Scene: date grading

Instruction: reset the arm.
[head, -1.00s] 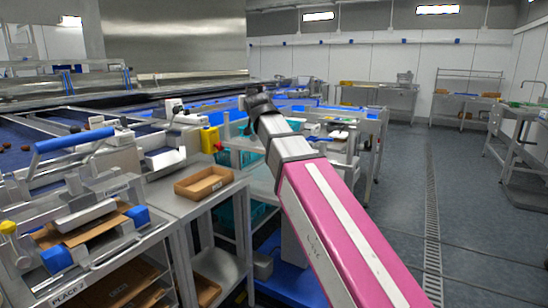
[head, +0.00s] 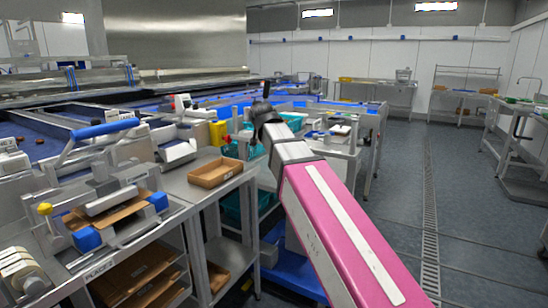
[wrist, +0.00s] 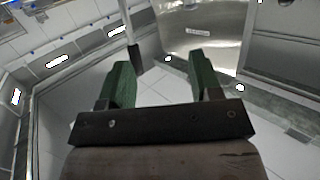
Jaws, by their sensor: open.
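My pink and silver arm reaches up from the lower right in the head view, with its dark end over the work area. My gripper (wrist: 165,85) shows in the wrist view as two green fingers standing wide apart on a dark bar. Nothing is between the fingers. Behind them are white wall panels, ceiling lights and a shiny metal surface (wrist: 205,30), so the gripper points upward, away from the benches. In the head view the fingers cannot be made out.
A cardboard tray (head: 216,172) sits on a grey bench left of my arm. A blue-handled device (head: 95,132) and a folded cardboard piece (head: 108,214) stand further left. A trolley (head: 340,140) is behind my arm. The floor (head: 480,200) to the right is clear.

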